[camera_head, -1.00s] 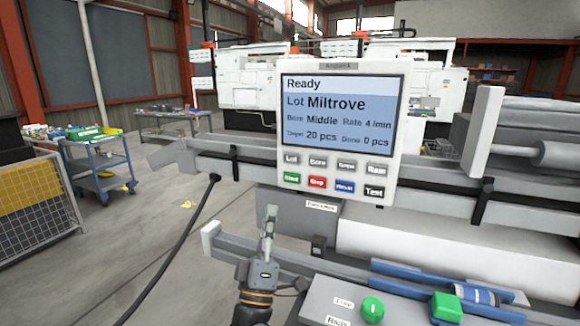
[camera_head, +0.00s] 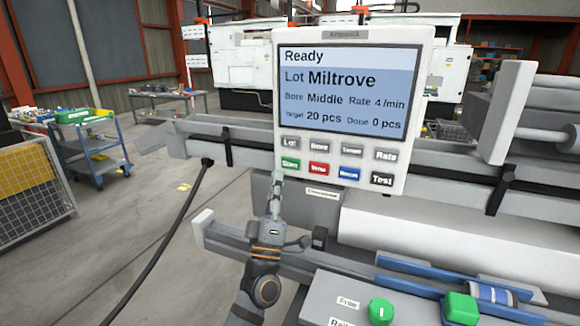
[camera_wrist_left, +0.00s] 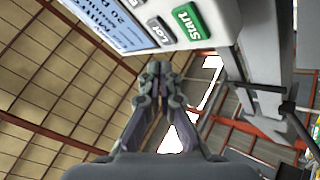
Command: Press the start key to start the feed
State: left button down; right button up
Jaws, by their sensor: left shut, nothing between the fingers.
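The control panel (camera_head: 409,90) stands upright in the middle of the head view. Its screen (camera_head: 347,100) reads Ready, Lot Miltrove, Bore Middle, Rate 4/min, Target 20 pcs, Done 0 pcs. The green Start key (camera_head: 290,163) is at the left of the lower key row, beside the red Stop key (camera_head: 319,168). My left gripper (camera_head: 277,178) is shut and empty, with its tip just below the Start key in that view. In the left wrist view the Start key (camera_wrist_left: 187,21) is above the closed fingertips (camera_wrist_left: 161,70), apart from them in the picture. My right gripper is not in view.
A grey beam (camera_head: 190,140) runs behind the panel's lower part. A blue cart (camera_head: 95,160) stands at the left; the floor between is open.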

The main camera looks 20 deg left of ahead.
aim_at(290, 164)
pick_arm(q)
jog(key=w, duration=0.4)
jog(key=shift+w+a+b, duration=0.1)
jog(key=shift+w+b, duration=0.05)
jog(key=shift+b, duration=0.2)
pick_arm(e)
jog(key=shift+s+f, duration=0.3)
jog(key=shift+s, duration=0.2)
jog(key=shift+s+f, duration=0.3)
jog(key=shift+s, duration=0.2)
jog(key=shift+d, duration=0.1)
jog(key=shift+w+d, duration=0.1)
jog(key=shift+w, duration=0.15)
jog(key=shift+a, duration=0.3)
pick_arm(q)
jog(key=shift+w, duration=0.1)
jog(key=shift+w, duration=0.35)
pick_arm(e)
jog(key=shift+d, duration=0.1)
